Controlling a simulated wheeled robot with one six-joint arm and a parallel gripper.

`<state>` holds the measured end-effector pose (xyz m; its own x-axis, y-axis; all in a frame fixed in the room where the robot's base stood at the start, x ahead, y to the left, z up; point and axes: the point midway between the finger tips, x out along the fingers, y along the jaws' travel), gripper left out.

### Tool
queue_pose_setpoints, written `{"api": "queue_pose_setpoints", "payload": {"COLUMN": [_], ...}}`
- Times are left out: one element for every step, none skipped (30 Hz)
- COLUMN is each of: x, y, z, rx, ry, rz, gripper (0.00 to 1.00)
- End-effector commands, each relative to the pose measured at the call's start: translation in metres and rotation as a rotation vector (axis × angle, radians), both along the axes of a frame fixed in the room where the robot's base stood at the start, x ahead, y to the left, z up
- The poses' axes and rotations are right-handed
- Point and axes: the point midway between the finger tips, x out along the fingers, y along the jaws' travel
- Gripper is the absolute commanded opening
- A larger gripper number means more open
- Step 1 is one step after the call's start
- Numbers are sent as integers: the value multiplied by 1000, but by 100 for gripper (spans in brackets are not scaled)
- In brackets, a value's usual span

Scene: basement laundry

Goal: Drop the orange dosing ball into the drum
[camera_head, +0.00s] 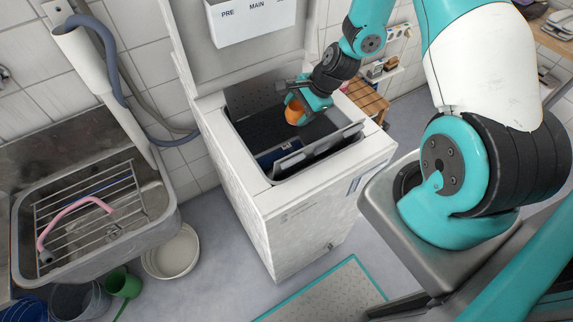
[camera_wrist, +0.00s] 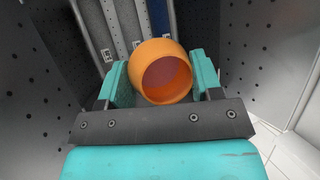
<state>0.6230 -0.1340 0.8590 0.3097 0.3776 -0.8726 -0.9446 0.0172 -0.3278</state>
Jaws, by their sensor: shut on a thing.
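The orange dosing ball (camera_wrist: 144,57) is held between the two teal fingers of my gripper (camera_wrist: 160,85), with its round opening facing the wrist camera. In the head view the ball (camera_head: 294,111) shows below my gripper (camera_head: 299,104), over the open top of the white washing machine (camera_head: 299,216). The dark perforated drum (camera_head: 262,128) lies around and below the ball, with its flaps (camera_head: 318,147) standing open at the front. In the wrist view, perforated metal walls (camera_wrist: 32,107) surround the ball. I cannot tell exactly how deep the ball is.
The machine's lid (camera_head: 256,62) stands raised at the back, carrying a white box marked PRE and MAIN (camera_head: 251,20). A metal sink (camera_head: 160,202) with a rack stands at left. A white basin (camera_head: 171,268) and a green jug (camera_head: 124,284) are on the floor.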

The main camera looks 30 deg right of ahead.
Motion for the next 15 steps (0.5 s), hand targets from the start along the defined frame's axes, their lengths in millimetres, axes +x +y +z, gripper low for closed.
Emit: {"api": "queue_pose_setpoints", "payload": {"x": [0,0,0,0,0,0,0,0,0,0,0,0,0,0,0], "y": [0,0,0,0,0,0,0,0,0,0,0,0,0,0,1], "z": [-5,-6,-8,-10,-12,-16,-19,-23,-28,-32,-36,-41,-45,-48,-53], "rx": [0,0,0,0,0,0,0,0,0,0,0,0,0,0,0], "ry": [0,-1,-1,-1,-1,-1,-1,-1,-1,-1,-1,-1,-1,-1,-1], "rz": [0,0,0,0,0,0,0,0,0,0,0,1,1,1,1], "gripper": [33,33,33,33,33,33,33,33,33,33,33,33,33,33,33]}}
